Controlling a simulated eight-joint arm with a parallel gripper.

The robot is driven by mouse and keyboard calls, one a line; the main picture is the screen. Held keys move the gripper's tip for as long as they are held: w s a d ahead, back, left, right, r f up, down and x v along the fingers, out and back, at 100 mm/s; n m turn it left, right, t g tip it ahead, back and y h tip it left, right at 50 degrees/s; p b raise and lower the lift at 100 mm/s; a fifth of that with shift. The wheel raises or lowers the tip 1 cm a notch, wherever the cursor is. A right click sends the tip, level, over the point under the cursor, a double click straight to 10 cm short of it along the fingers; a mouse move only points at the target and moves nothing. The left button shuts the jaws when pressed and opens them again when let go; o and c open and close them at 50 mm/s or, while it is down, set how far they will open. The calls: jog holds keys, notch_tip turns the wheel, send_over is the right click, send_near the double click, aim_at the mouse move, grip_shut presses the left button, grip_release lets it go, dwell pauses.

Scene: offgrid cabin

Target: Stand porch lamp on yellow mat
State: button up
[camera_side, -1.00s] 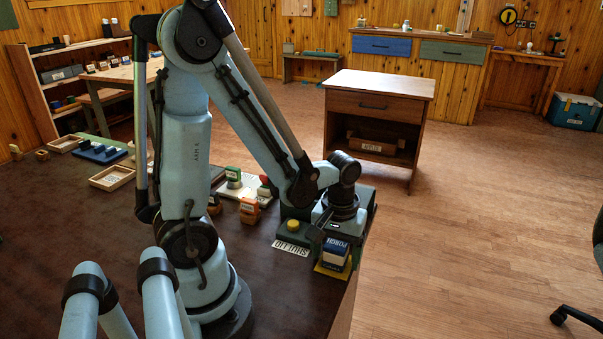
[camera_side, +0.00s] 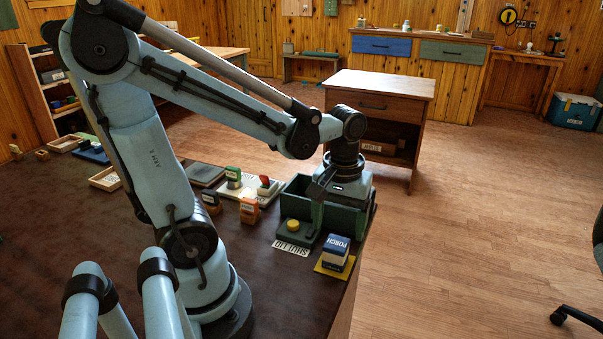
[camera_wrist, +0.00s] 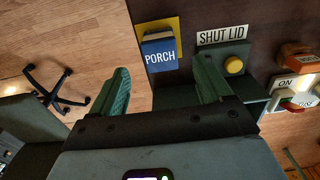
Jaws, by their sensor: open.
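The porch lamp (camera_side: 336,250) is a blue and white block marked PORCH. It stands upright on the yellow mat (camera_side: 321,269) near the table's right edge. In the wrist view the lamp (camera_wrist: 160,56) sits on the yellow mat (camera_wrist: 178,28), which shows around it. My gripper (camera_side: 322,190) is above and behind the lamp, over the green box, and apart from the lamp. In the wrist view the two green fingers of my gripper (camera_wrist: 163,68) are spread wide with nothing held between them.
An open green box (camera_side: 297,194) stands behind the mat. In front of it is a yellow button (camera_side: 293,225) with a SHUT LID label (camera_side: 291,248). The floor is right of the table edge.

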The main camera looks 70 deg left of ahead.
aim_at(342, 246)
jog(key=shift+r, duration=1.95)
jog(key=shift+d+r, duration=0.1)
jog(key=shift+w+d+m+t, duration=0.1)
jog(key=shift+d+m+t, duration=0.15)
jog(key=shift+m+t, duration=0.3)
jog(key=shift+w+d+m+t, duration=0.1)
jog(key=shift+d+m+t, duration=0.15)
jog(key=shift+m+t, duration=0.3)
jog(key=d+m+t, duration=0.1)
jog(key=m, duration=0.1)
jog(key=w+m+t, duration=0.1)
jog(key=m+t, duration=0.1)
jog(key=w+d+r+m+t, duration=0.1)
jog(key=m+t, duration=0.1)
jog(key=shift+d+m, duration=0.35)
jog(key=shift+m, duration=0.05)
